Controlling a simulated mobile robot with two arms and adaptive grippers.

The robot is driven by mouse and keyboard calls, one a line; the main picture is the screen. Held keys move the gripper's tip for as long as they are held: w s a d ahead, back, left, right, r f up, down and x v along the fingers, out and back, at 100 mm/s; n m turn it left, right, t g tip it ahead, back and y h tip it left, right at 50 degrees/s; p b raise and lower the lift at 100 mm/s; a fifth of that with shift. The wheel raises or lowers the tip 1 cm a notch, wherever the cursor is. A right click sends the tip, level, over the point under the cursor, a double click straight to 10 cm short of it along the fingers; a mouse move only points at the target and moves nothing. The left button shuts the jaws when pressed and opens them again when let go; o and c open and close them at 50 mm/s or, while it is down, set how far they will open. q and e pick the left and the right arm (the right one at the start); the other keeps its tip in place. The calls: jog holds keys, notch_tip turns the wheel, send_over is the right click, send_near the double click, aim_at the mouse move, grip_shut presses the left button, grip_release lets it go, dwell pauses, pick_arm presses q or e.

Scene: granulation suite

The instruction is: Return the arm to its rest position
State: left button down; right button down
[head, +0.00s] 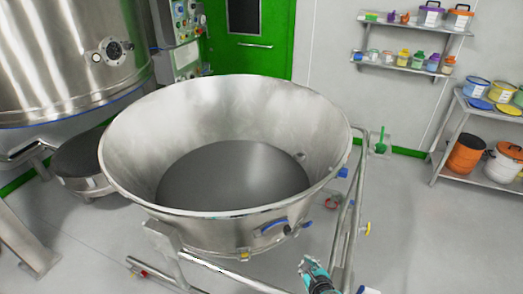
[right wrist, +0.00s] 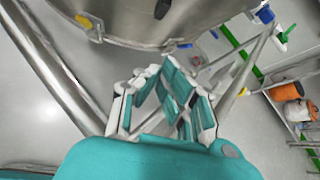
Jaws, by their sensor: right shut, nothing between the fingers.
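My right gripper (head: 305,263) shows at the bottom of the head view, teal and light-coloured, in front of the large steel bowl (head: 125,165). In the right wrist view my right gripper (right wrist: 168,82) has its fingers drawn together with nothing held. It is below the bowl's underside (right wrist: 135,25) and near the steel frame tubes, apart from the bowl as far as I can see. My left gripper is not in view.
A tubular steel frame (head: 352,215) stands around the bowl, close to my right gripper. A large steel vessel (head: 60,60) is at the left. Shelves (head: 400,68) with containers and a rack (head: 465,165) are at the right. The floor (head: 430,240) at right is clear.

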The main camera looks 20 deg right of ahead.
jog(key=s+a+r+m+g, duration=0.2)
jog(key=s+a+r+m, duration=0.15)
jog(key=m, duration=0.55)
jog(key=s+a+r+m+g, duration=0.15)
jog(key=s+a+m, duration=0.3)
jog(key=m, duration=0.45)
jog(key=s+r+m+g+y, duration=0.1)
jog(key=s+r+m+g, duration=0.1)
jog(key=s+r+m, duration=0.4)
jog(key=s+r+m+g+y, duration=0.1)
jog(key=s+r+m+g, duration=0.1)
jog(key=s+m, duration=0.75)
notch_tip(320, 180, down, 29)
jog(key=m+g+b, duration=0.1)
jog(key=b, duration=0.2)
pick_arm(q)
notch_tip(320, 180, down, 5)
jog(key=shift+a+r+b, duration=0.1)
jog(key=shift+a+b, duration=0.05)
jog(key=shift+b, duration=0.75)
pick_arm(e)
jog(key=s+d+f, duration=0.2)
jog(key=s+f, duration=0.6)
jog(key=f, duration=0.1)
jog(key=s+d+f+g, duration=0.1)
jog(key=s+f, duration=0.7)
jog(key=f, duration=0.1)
jog(key=shift+s+d, duration=0.3)
jog(key=shift+d, duration=0.05)
